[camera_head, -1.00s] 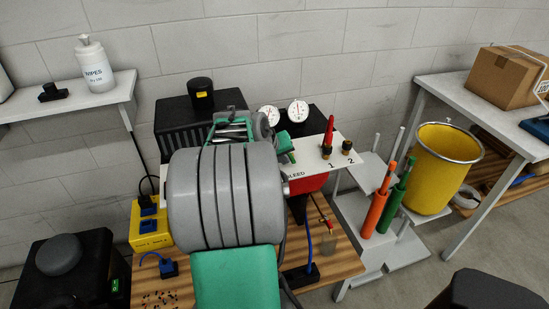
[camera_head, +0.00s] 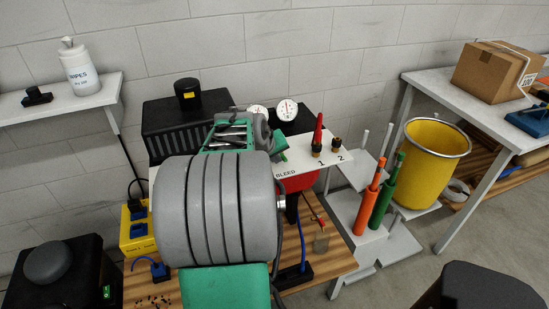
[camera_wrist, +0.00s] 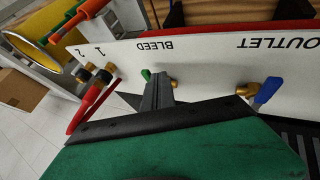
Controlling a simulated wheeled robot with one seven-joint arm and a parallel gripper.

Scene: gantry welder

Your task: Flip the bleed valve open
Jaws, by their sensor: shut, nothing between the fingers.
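The white valve panel (camera_wrist: 212,58) shows upside down in the wrist view, with BLEED and OUTLET printed on it. Below the BLEED label, a green lever tip (camera_wrist: 146,74) and a brass body (camera_wrist: 173,83) show on either side of my gripper (camera_wrist: 158,82). My gripper is shut and empty. Its fingers overlap the bleed valve in the picture and hide most of it; I cannot tell if they touch. The outlet valve has a blue lever (camera_wrist: 268,90). In the head view, the panel (camera_head: 300,168) is partly behind my arm, and my fingertips are hidden.
A red cone-shaped part (camera_head: 319,130) stands on fitting 1, beside brass fitting 2 (camera_head: 337,145). Two gauges rise behind the panel, the right one (camera_head: 287,110) clearer. Orange (camera_head: 368,205) and green (camera_head: 385,195) cylinders and a yellow bin (camera_head: 432,165) stand to the right.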

